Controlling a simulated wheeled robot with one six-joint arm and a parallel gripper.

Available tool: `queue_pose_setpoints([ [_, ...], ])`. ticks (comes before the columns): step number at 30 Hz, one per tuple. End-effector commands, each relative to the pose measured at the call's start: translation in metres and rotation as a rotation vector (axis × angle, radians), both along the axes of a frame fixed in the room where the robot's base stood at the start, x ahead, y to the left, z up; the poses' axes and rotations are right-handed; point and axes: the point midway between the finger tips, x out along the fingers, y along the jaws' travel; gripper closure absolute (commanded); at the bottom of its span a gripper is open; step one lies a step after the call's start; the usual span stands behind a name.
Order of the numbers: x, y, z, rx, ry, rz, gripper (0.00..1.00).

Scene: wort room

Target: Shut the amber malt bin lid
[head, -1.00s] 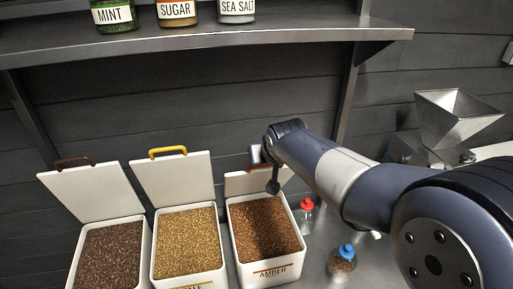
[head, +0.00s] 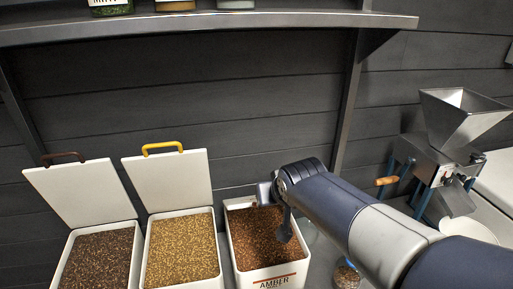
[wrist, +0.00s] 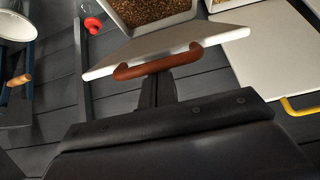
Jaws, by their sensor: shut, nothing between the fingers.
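The amber malt bin (head: 280,281) is white, with an AMBER label and reddish-brown grain, and stands right of the other bins in the head view. Its grain is still exposed. Its white lid (wrist: 215,42) with a red-brown handle (wrist: 160,62) shows strongly foreshortened in the wrist view, raised and tilted. In the head view the lid is barely visible at the back rim, nearly edge-on or hidden by my arm. My gripper (wrist: 157,90) is shut and empty, its fingers right at the handle. I cannot tell whether they touch it.
Two more bins stand to the left with raised lids: a dark-handled lid (head: 82,190) and a yellow-handled lid (head: 170,180). A steel hopper mill (head: 450,125) is at the right. A shelf (head: 215,22) runs above. A red-capped bottle (wrist: 93,25) stands beside the amber bin.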

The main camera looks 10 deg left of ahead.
Motion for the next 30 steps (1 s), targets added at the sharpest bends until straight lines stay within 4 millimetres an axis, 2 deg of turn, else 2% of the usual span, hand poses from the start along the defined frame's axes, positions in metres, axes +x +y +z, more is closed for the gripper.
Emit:
queue_pose_setpoints([
  [1,-0.004,-0.002,-0.01,0.0,-0.001,0.0,1.0],
  [6,-0.015,-0.007,-0.025,0.0,0.0,0.0,1.0],
  [16,-0.022,-0.011,-0.035,0.0,0.0,0.0,1.0],
  [27,-0.039,-0.019,-0.074,-0.001,-0.001,0.001,1.0],
  [30,-0.043,-0.02,-0.079,0.0,-0.001,0.001,1.0],
])
